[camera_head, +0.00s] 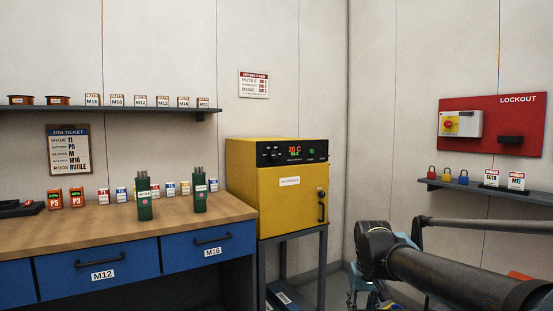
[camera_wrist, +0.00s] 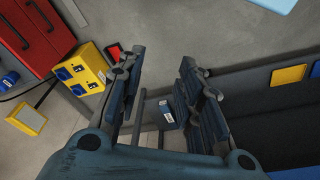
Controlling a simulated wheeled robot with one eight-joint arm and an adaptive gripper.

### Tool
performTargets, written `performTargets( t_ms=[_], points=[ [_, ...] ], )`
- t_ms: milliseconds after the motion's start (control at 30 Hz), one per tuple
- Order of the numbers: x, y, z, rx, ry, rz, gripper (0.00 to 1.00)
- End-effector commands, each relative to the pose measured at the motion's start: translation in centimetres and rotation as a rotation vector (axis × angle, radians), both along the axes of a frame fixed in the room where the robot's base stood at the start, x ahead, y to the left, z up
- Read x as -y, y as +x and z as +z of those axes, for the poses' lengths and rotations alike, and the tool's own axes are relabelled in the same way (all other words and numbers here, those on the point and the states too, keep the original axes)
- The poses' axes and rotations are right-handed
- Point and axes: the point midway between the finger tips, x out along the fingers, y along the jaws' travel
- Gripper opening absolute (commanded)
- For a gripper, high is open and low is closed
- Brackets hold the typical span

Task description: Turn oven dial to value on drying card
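The yellow drying oven (camera_head: 277,185) stands on a dark metal stand to the right of the workbench, its door shut. Its black top panel shows a red "20 C" display with green text below, and a small dial (camera_head: 312,152) to the right of the display. The drying card (camera_head: 254,84) hangs on the wall above the oven; it lists several rod types, but its values are too small to read. My gripper (camera_wrist: 158,85) is open and empty in the wrist view, with its fingers spread over the floor. In the head view my arm reaches in at the lower right, apart from the oven.
The wooden workbench (camera_head: 100,228) with blue drawers fills the left, holding green rod canisters (camera_head: 144,197) and small boxes. A job ticket (camera_head: 69,150) on the wall reads "RODS RUTILE". A red lockout board (camera_head: 492,125) and shelf are at right. The wrist view shows a yellow socket box (camera_wrist: 82,72).

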Motion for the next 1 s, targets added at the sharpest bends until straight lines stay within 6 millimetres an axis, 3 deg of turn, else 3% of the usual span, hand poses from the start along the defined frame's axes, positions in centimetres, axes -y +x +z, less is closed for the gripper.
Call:
performTargets(
  t_ms=[33, 67, 167, 267, 367, 500, 700, 900, 1000],
  points=[
    [0.0, 0.0, 0.0, 0.000, 0.000, 0.000, 0.42],
    [-0.1, -0.1, 0.2, 0.005, 0.003, 0.003, 0.49],
    [-0.9, 0.1, 1.1, 0.034, 0.029, 0.037, 0.50],
    [-3.0, 2.4, 2.8, 0.089, 0.099, 0.124, 0.50],
    [-6.4, 6.1, 5.8, 0.193, 0.200, 0.251, 0.50],
    [-11.6, 12.3, 11.9, 0.402, 0.342, 0.424, 0.50],
    [-16.8, 21.0, 21.6, 0.741, 0.468, 0.569, 0.50],
    [-18.7, 29.4, 30.7, 1.064, 0.497, 0.584, 0.50],
    [-18.7, 32.8, 33.9, 1.183, 0.483, 0.556, 0.50]
  ],
)
